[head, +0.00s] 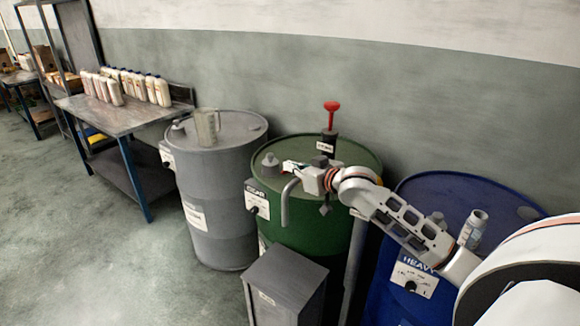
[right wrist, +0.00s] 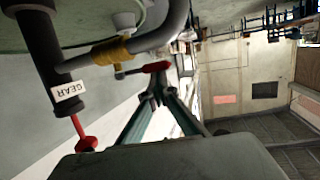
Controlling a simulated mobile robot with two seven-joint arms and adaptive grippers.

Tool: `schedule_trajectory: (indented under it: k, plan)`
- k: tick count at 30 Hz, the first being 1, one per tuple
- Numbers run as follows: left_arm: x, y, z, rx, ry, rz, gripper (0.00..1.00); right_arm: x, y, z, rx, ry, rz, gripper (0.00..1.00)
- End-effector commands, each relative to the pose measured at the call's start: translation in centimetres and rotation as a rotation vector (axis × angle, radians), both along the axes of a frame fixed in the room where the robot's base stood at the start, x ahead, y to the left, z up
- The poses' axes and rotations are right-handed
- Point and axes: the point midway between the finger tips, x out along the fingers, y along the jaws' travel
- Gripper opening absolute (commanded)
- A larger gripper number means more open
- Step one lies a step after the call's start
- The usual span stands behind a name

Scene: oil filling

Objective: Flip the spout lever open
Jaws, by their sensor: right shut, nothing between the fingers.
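The green drum (head: 335,232) stands in the middle of the head view with a pump on top. The pump has a dark body labelled GEAR (right wrist: 68,90) and a red handle (head: 332,106). Its grey spout pipe (head: 286,203) bends down at the drum's front. In the right wrist view a small red lever (right wrist: 152,67) sits by a brass-coloured collar (right wrist: 105,50) on the pipe. My right gripper (head: 293,168) is at the spout, shut and empty. Its fingertips (right wrist: 155,95) are close to the lever; contact is unclear. My left gripper is not in view.
A dark box-like stand (head: 285,275) is in front. A bench (head: 120,115) holds several bottles. Floor at left is clear.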

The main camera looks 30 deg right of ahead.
Motion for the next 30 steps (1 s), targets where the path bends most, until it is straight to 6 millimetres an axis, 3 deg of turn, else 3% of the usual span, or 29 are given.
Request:
schedule_trajectory:
  k: [30]
  plan:
    - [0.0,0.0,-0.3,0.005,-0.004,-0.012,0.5,-1.2,0.3,0.1,-0.004,-0.002,0.224,0.0]
